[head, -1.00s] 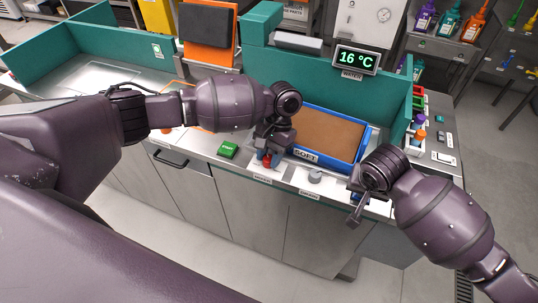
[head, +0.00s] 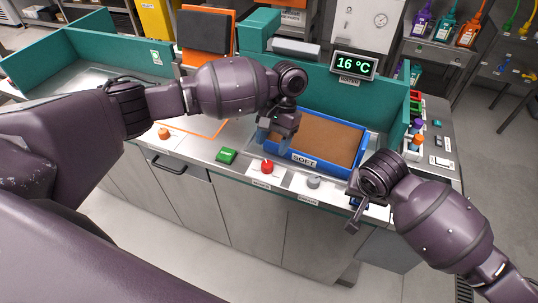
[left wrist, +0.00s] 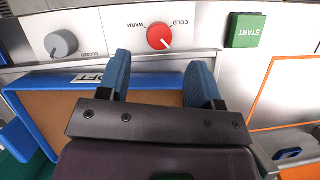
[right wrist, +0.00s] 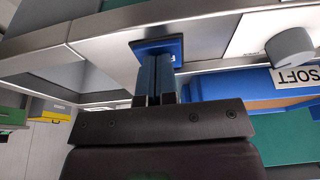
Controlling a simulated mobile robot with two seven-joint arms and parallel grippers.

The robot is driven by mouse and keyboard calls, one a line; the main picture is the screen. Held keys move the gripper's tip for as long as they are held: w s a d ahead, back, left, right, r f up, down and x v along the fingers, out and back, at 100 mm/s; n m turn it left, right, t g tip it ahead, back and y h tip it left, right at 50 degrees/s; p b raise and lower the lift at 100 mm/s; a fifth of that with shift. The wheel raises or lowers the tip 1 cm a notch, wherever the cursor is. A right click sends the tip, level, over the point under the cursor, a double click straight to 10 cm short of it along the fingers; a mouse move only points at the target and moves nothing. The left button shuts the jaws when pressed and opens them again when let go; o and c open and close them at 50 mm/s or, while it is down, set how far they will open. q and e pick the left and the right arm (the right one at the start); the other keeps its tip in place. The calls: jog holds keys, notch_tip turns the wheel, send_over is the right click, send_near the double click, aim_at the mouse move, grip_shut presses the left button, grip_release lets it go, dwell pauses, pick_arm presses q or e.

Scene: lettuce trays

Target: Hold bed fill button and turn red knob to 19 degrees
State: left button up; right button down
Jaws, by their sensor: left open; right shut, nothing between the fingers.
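The red knob (head: 267,167) sits on the counter's front ledge, uncovered. In the left wrist view the red knob (left wrist: 160,37) stands between upside-down COLD and WARM labels, its white mark pointing to the lower right. My left gripper (head: 272,138) is open and empty, behind the knob and over the left end of the blue tray; its fingers (left wrist: 160,72) are apart from the knob. My right gripper (right wrist: 158,60) is shut and empty, its fingertips at a blue square button (right wrist: 150,45), apparently touching it. The water display (head: 354,64) reads 16 °C.
The blue-rimmed tray (head: 303,160) labelled SOFT holds a brown bed. A grey knob (head: 313,182) stands right of the red knob, a green START button (head: 227,156) to its left. A teal wall (head: 320,85) rises behind. Bottles (head: 417,143) stand at the right.

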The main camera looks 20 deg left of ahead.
aim_at(268, 163)
pick_arm(q)
jog(key=v, duration=0.5)
jog(key=shift+w+r, duration=0.1)
jog(key=shift+r, duration=0.25)
jog(key=shift+c, duration=1.1)
jog(key=shift+w+a+n, duration=0.1)
jog(key=shift+n, duration=0.7)
jog(key=shift+c, duration=0.2)
jog(key=shift+n, duration=0.4)
jog(key=x, duration=1.2)
jog(key=shift+f, duration=0.1)
